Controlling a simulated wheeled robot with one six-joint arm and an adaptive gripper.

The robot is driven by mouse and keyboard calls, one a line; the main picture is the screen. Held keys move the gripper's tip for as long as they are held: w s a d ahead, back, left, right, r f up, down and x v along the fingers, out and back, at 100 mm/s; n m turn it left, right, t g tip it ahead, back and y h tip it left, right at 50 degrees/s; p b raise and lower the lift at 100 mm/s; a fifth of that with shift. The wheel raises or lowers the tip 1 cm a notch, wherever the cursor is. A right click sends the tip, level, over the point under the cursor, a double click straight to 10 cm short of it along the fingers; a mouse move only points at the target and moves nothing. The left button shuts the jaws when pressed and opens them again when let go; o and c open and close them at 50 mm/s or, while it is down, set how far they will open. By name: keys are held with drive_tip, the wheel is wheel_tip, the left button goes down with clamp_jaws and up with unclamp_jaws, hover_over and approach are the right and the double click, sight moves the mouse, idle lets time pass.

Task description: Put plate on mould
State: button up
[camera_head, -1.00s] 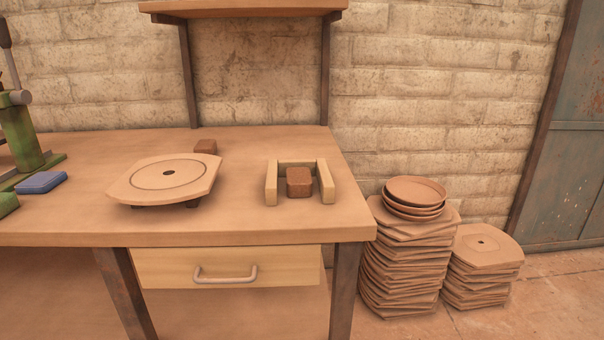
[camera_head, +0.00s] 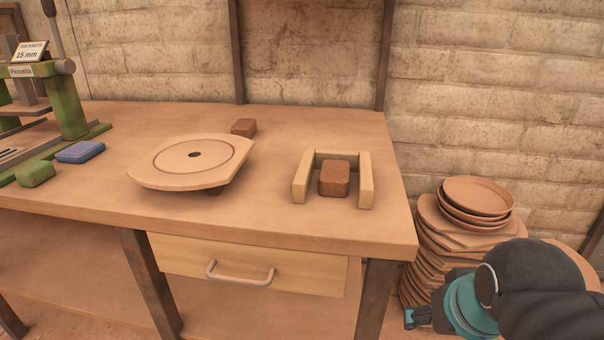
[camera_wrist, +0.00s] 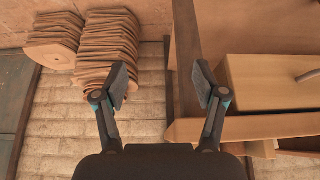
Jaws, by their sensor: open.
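A flat pale plate with rounded edges, a ring line and a dark centre hole (camera_head: 195,155) sits slightly raised on a support on the workbench. Similar plates are stacked on the floor right of the bench (camera_head: 428,240), with several round shallow dishes (camera_head: 478,197) on top. A U-shaped wooden frame (camera_head: 365,182) lies near the bench's right end around a brown block (camera_head: 334,179). I cannot tell which piece is the mould. My gripper (camera_wrist: 160,84) is open and empty in the wrist view, apart from the stacked plates (camera_wrist: 108,45), which appear upside down there.
The workbench (camera_head: 285,220) has a drawer with a handle (camera_head: 240,278). Bare bench lies between the ringed plate and the frame.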

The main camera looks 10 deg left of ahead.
drive_tip(key=shift+g, duration=0.4)
drive_tip(key=w+a+r+b, duration=0.1)
drive_tip(key=w+a+r, duration=0.1)
drive_tip(key=w+r, duration=0.2)
drive_tip(key=w+a+r+b, duration=0.1)
drive_tip(key=w+a+r, duration=0.1)
drive_tip(key=w+r, duration=0.3)
drive_tip(key=w+a+r+b, duration=0.1)
drive_tip(key=w+a+r, duration=0.2)
drive_tip(key=r, duration=0.3)
drive_tip(key=shift+w+r, duration=0.35)
drive_tip(key=shift+w, duration=0.45)
drive_tip(key=w+a+r+b, duration=0.3)
drive_tip(key=w+a+r, duration=0.4)
drive_tip(key=a, duration=0.2)
drive_tip(key=b, duration=0.5)
approach(334, 180)
drive_tip(key=x, duration=0.5)
drive_tip(key=shift+w+f, duration=0.1)
drive_tip(key=shift+f, duration=0.1)
drive_tip(key=shift+f, duration=0.25)
clamp_jaws()
drive_tip(key=shift+r, duration=0.1)
